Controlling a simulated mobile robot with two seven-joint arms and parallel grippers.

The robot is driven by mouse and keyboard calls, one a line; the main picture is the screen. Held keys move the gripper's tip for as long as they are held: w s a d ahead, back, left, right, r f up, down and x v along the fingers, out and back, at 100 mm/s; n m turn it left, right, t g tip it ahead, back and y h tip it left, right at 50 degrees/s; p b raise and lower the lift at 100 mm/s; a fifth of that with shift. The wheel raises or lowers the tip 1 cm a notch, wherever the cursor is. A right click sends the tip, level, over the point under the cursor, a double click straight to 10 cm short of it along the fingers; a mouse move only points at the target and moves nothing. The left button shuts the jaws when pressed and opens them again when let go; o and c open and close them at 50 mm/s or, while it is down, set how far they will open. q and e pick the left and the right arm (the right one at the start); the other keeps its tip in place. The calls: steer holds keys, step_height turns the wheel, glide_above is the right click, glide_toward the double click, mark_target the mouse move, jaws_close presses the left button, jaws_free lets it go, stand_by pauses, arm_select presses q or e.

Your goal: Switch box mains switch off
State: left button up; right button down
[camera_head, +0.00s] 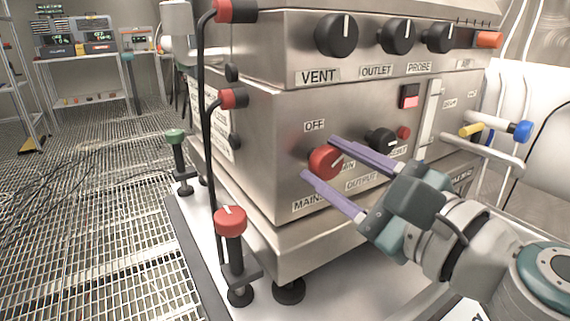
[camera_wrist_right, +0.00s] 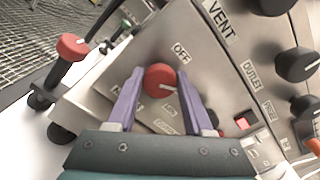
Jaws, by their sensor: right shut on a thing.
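The red mains knob (camera_head: 325,162) sits on the front of the steel switch box (camera_head: 270,130), below the OFF label (camera_head: 315,126) and above the partly hidden MAINS label (camera_head: 307,203). Its white mark points to the upper right in the head view. My right gripper (camera_head: 318,156) comes in from the right, its purple fingers shut on the knob, one on each side. In the right wrist view the knob (camera_wrist_right: 160,80) lies between the two fingertips. The fingers hide part of the lower labels. My left gripper is not in view.
Black knobs marked VENT (camera_head: 336,36), OUTLET (camera_head: 397,37) and PROBE (camera_head: 439,37) line the upper panel. A lit red square switch (camera_head: 409,96) and a smaller black knob (camera_head: 381,141) are close to my right fingers. A red-topped post (camera_head: 230,222) stands at the front left.

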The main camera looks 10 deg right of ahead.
steer(key=n+b, duration=0.1)
steer(key=n, duration=0.2)
steer(key=shift+f+n, duration=0.1)
steer(key=shift+n, duration=0.3)
steer(key=n, duration=0.2)
steer(key=shift+n, duration=0.4)
steer(key=n, duration=0.4)
steer(key=shift+n, duration=0.5)
steer(key=shift+c, duration=1.5)
jaws_free()
steer(key=shift+f, duration=0.1)
steer(key=shift+s, duration=0.1)
